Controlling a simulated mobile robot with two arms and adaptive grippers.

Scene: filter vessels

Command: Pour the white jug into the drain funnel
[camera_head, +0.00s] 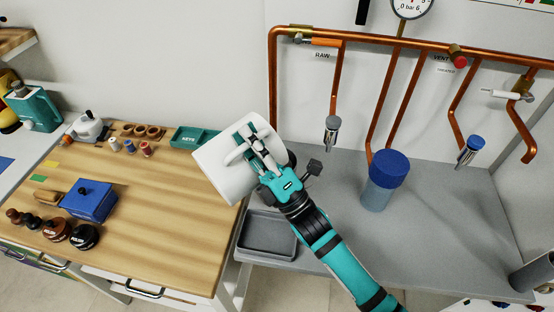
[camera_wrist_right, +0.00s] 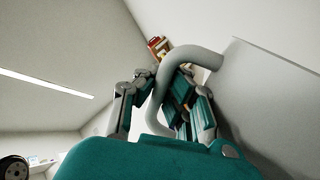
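The white jug (camera_head: 228,160) is in the air between the wooden bench and the grey bench, tilted to the left in the head view. My right gripper (camera_head: 258,150) is closed around its handle; the wrist view shows the curved handle (camera_wrist_right: 192,58) passing between the fingers, with the pale jug body (camera_wrist_right: 275,100) beyond. The jug's inside is hidden. My left gripper is not in view. I cannot clearly pick out a drain funnel; a grey cylinder (camera_head: 532,272) is cut off at the right edge, and I cannot tell what it is.
A blue-lidded vessel (camera_head: 385,180) stands on the grey bench (camera_head: 455,215) below copper pipes (camera_head: 400,35). A grey tray (camera_head: 266,238) lies below the jug. The wooden bench (camera_head: 150,195) carries a blue box (camera_head: 88,201), a teal key tray (camera_head: 194,138) and small knobs.

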